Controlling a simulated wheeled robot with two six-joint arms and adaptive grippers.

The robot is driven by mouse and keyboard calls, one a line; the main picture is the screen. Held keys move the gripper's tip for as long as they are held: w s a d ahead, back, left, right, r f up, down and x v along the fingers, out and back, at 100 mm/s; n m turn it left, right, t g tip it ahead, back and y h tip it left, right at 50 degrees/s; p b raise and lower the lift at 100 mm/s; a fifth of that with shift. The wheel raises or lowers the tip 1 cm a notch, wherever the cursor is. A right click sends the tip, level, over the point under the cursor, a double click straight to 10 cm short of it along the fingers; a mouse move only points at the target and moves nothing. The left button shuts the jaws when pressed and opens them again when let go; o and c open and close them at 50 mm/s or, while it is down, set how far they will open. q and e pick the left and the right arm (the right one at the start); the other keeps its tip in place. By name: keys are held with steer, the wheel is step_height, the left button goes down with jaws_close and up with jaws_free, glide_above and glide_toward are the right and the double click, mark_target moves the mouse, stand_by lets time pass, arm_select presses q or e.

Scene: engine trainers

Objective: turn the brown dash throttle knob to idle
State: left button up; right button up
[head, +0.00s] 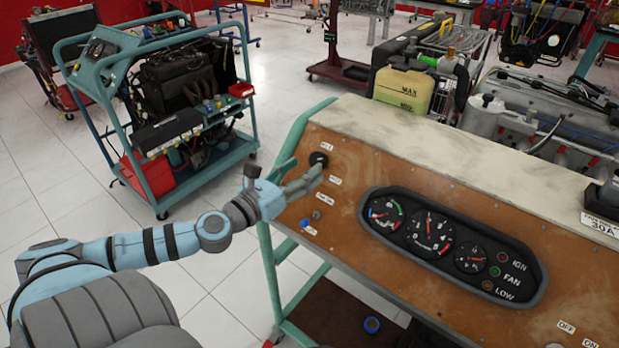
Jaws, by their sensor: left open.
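The throttle knob (318,159) is a small round black knob near the upper left corner of the brown dash panel (370,165). Small white labels stand around it, too small to read surely. My left gripper (303,170) reaches in from the left over the panel's left edge. Its fingers are apart and empty, with the tips close to the knob on its near left side. I cannot tell whether a finger touches the knob. The knob's pointer direction is too small to make out. My right gripper is not in view.
A black gauge cluster (448,244) sits in the middle of the panel. A small metal switch (316,214) and a blue knob (305,223) lie below the throttle knob. A yellow tank (403,90) stands behind. A teal engine cart (157,190) stands left, with open floor between.

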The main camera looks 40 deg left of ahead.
mark_target(315, 160)
arm_select(q)
steer(key=shift+w+f, duration=0.1)
steer(key=shift+w, duration=0.7)
steer(key=shift+w+d+r, duration=0.1)
steer(key=shift+w+r, duration=0.15)
steer(key=shift+w, duration=0.45)
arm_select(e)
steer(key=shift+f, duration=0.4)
arm_select(q)
steer(key=c, duration=1.1)
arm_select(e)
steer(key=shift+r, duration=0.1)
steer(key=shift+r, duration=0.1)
